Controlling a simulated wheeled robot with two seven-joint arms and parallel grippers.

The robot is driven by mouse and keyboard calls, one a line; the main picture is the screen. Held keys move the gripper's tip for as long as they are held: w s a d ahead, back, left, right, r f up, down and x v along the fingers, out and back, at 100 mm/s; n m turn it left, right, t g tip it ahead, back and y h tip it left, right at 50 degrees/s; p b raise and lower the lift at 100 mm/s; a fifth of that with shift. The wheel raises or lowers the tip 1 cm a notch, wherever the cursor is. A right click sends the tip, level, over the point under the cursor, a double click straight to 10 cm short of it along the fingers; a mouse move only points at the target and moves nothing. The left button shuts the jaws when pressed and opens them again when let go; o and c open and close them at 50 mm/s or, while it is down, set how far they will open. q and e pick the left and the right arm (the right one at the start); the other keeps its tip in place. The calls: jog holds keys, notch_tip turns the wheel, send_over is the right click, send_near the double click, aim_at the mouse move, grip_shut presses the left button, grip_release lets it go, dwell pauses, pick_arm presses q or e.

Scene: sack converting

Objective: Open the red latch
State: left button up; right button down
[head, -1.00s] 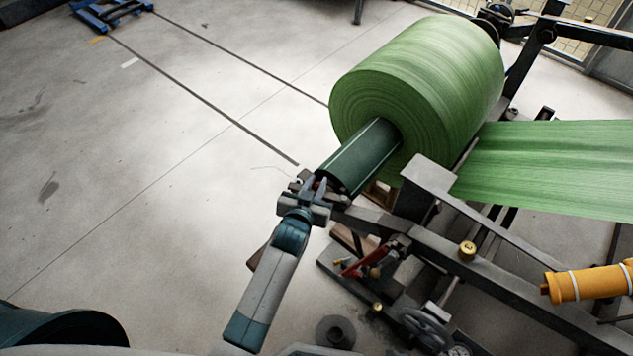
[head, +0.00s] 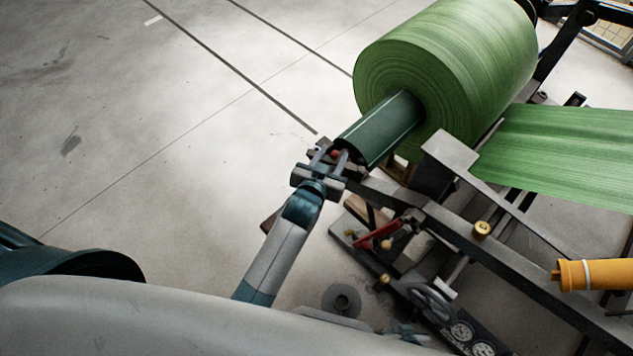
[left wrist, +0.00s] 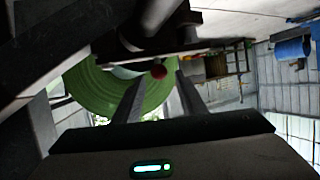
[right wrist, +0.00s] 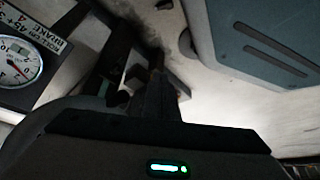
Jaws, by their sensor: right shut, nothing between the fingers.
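A small red knob (head: 335,153) sits at the near end of the dark green core (head: 382,130) of the green roll. It also shows in the left wrist view (left wrist: 158,71). My left gripper (head: 333,156) is at that knob, open, with one finger on each side of it; I cannot tell whether they touch it. A red lever (head: 378,235) lies lower on the machine frame, apart from this gripper. Which red part is the latch is not clear. My right gripper (right wrist: 160,82) is shut and empty, low near the gauges; in the head view it is small and partly hidden.
The green roll (head: 440,75) feeds a green web (head: 570,160) rightward. A yellow cylinder (head: 595,274) is at right. The floor (head: 170,130) at left is clear.

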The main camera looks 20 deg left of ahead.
pick_arm(q)
jog(key=v, duration=1.5)
